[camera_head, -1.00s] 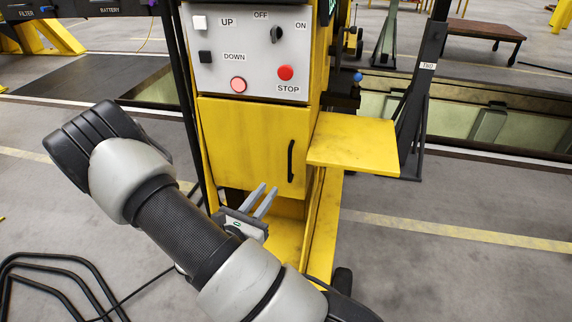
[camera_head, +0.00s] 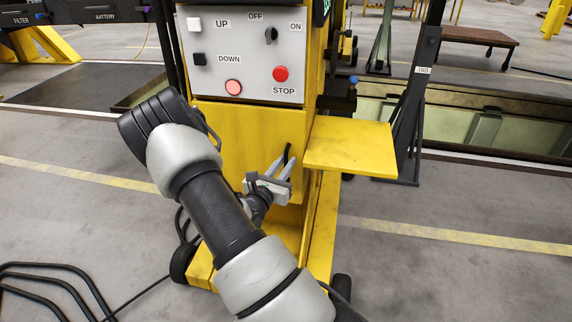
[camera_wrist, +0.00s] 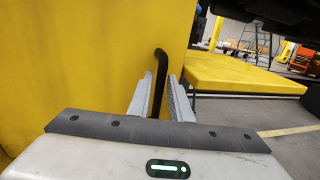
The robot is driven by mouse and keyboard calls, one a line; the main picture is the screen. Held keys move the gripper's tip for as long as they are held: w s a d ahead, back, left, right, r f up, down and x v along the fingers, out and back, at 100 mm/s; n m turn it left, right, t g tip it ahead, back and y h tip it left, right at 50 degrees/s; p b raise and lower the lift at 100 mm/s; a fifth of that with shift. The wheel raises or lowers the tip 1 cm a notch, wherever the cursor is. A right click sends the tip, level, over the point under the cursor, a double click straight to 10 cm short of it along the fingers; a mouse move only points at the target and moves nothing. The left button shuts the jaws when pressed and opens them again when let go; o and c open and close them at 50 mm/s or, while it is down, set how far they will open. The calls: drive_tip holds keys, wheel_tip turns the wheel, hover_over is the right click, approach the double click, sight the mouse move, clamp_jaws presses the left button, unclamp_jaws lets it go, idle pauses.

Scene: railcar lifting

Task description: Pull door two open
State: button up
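The yellow cabinet door (camera_head: 238,132) sits below the control panel and looks closed. No number on it is readable. Its black vertical handle (camera_head: 288,152) is near the door's right edge, partly covered by my gripper. My gripper (camera_head: 285,161) is at the handle with its two fingers apart. In the wrist view, the bent black handle (camera_wrist: 160,60) stands between the two grey fingers, with gaps seen on both sides. Its lower part is hidden behind my gripper body. The yellow door face (camera_wrist: 85,60) fills the left of the wrist view.
A yellow shelf (camera_head: 350,148) juts out right of the door. Above is a grey control panel (camera_head: 240,70) with buttons and a switch. The yellow base and wheels (camera_head: 183,262) lie below. Open floor lies to the right.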

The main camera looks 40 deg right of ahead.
drive_tip(key=shift+w+d, duration=0.2)
drive_tip(key=shift+d, duration=0.2)
drive_tip(key=shift+c, duration=0.2)
clamp_jaws()
drive_tip(key=shift+a, duration=0.1)
